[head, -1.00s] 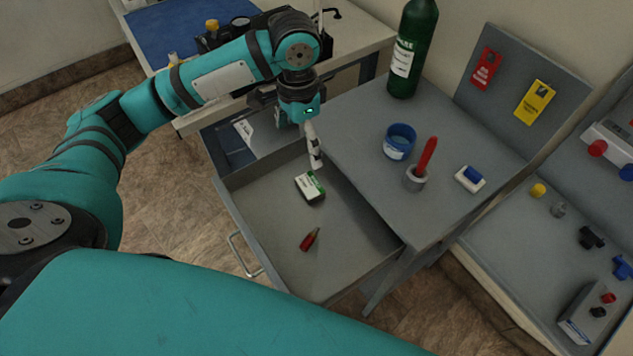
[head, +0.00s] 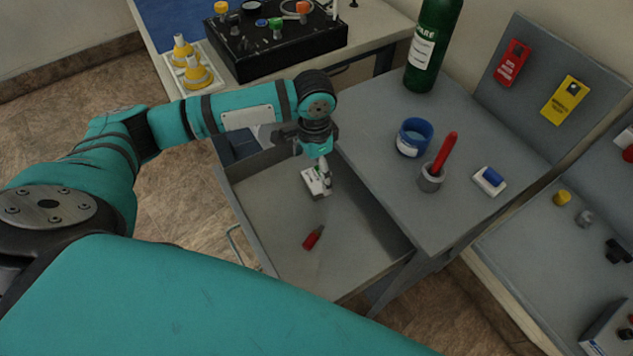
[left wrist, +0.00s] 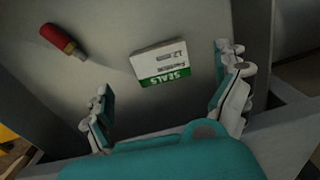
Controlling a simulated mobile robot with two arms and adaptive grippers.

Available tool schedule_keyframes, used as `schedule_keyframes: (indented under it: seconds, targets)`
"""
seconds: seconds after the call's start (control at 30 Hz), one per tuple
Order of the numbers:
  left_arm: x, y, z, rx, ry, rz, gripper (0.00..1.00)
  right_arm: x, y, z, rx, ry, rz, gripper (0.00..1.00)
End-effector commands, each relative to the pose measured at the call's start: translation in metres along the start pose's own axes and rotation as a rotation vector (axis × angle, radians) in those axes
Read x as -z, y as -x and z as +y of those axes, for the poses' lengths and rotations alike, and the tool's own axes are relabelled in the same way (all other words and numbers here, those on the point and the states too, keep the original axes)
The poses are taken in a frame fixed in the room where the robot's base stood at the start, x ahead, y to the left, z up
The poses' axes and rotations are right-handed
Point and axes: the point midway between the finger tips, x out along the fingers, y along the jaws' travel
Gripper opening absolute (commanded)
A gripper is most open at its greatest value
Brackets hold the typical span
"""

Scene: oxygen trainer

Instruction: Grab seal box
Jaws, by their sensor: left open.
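The seal box (head: 313,184) is a small white box with a green band, lying in the open drawer (head: 280,250). In the left wrist view the seal box (left wrist: 160,62) shows the word SEALS and lies flat on the drawer floor, ahead of the fingers. My left gripper (head: 324,172) reaches down into the drawer and overlaps part of the box in the head view. In the left wrist view my left gripper (left wrist: 168,98) has its fingers spread wide, one to each side of the box, with nothing between them. My right gripper is not in view.
A red-handled item (head: 314,237) lies in the drawer near the box. The grey worktop (head: 380,120) beside the drawer holds a blue-rimmed jar (head: 412,138), a cup with a red stick (head: 430,180) and a green bottle (head: 428,50).

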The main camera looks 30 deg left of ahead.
Motion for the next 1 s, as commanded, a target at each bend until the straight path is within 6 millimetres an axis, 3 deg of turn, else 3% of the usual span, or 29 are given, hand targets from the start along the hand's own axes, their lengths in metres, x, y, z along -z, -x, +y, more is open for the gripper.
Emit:
schedule_keyframes:
  seconds: [0.4, 0.7, 1.0]
  targets:
    - [0.004, -0.049, 0.000, 0.001, -0.001, -0.002, 0.99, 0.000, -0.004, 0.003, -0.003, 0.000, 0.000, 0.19]
    - [0.004, -0.055, -0.001, 0.001, -0.001, 0.000, 0.99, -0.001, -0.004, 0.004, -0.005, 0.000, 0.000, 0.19]
    - [0.004, -0.054, -0.001, 0.001, -0.001, 0.000, 0.62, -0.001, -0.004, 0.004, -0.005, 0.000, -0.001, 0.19]
